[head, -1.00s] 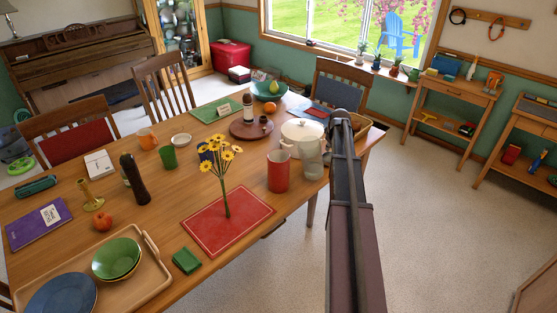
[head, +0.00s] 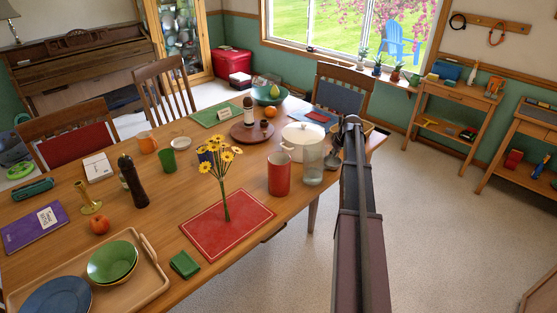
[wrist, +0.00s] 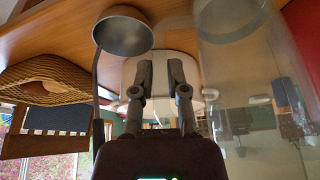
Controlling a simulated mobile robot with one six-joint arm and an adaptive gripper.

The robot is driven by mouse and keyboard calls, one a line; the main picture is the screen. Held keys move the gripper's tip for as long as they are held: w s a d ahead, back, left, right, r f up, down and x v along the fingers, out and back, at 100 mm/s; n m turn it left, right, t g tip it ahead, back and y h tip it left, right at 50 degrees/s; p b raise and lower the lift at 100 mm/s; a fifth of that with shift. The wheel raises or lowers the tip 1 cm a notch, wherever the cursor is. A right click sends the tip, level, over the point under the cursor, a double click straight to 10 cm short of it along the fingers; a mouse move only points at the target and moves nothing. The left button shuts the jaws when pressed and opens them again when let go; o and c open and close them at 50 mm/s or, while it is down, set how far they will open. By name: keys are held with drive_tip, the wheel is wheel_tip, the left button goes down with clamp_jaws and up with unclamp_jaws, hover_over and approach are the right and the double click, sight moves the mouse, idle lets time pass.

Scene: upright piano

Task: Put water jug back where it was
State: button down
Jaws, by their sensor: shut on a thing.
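The water jug (head: 313,166), clear and upright, is at the table's right side, just right of the red cup (head: 279,173). I cannot tell whether its base touches the table. In the wrist view it fills the right side (wrist: 250,75), close beside my gripper (wrist: 160,68). My gripper is shut on the jug, seemingly at its handle, which is hard to make out. In the head view my arm largely hides the gripper. A white pot (head: 303,140) stands behind the jug and also shows behind the fingers in the wrist view.
A metal ladle (wrist: 122,35) is just left of my fingers in the wrist view. A round wooden board (head: 250,132), yellow flowers (head: 222,160) and a red mat (head: 228,222) lie further left. A chair (head: 343,92) stands at the table's far end.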

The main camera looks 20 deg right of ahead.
drive_tip(key=shift+r, duration=0.15)
wheel_tip(320, 180, up, 22)
drive_tip(key=p, duration=2.2)
drive_tip(key=shift+d, duration=0.1)
